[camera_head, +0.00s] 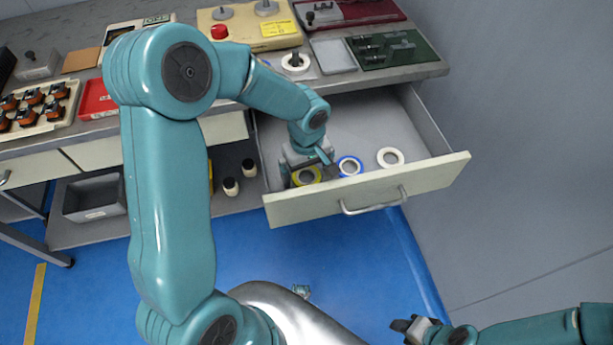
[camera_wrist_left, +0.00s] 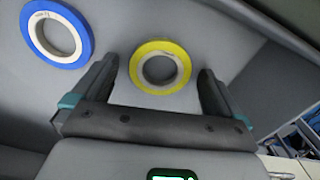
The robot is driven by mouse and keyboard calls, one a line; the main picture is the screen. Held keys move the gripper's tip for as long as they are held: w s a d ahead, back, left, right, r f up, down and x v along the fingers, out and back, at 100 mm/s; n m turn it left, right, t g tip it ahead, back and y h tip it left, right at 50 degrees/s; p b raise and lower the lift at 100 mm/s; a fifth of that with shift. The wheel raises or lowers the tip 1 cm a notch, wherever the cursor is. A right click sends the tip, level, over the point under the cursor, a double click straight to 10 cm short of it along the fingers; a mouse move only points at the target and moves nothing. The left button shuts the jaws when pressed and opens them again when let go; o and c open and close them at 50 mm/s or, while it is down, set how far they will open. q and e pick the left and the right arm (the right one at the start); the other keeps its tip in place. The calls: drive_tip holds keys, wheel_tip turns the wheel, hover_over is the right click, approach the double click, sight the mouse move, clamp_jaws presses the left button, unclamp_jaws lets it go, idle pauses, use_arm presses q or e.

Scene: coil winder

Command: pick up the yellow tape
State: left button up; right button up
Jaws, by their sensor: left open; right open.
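The yellow tape (camera_head: 307,176) is a flat ring lying on the floor of the open drawer (camera_head: 368,200), at its left end. My left gripper (camera_head: 308,162) reaches down into the drawer just over it and hides part of it. In the left wrist view the yellow tape (camera_wrist_left: 160,66) shows between and beyond the two open fingers of my left gripper (camera_wrist_left: 160,80). The fingers stand on either side of it, with nothing held. My right gripper (camera_head: 410,324) is open and empty at the lower right, away from the drawer.
A blue tape (camera_head: 350,166) lies to the right of the yellow one, and a white tape (camera_head: 390,157) further right. The drawer's front panel and handle (camera_head: 375,207) stand on the near side. The bench top above (camera_head: 395,70) carries trays and parts.

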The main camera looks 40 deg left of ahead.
use_arm(q)
drive_tip(key=c, duration=1.2)
drive_tip(key=shift+o, duration=0.2)
drive_tip(key=shift+r, duration=0.15)
wheel_tip(320, 180, up, 20)
drive_tip(key=p, duration=0.3)
drive_tip(key=shift+p, duration=0.3)
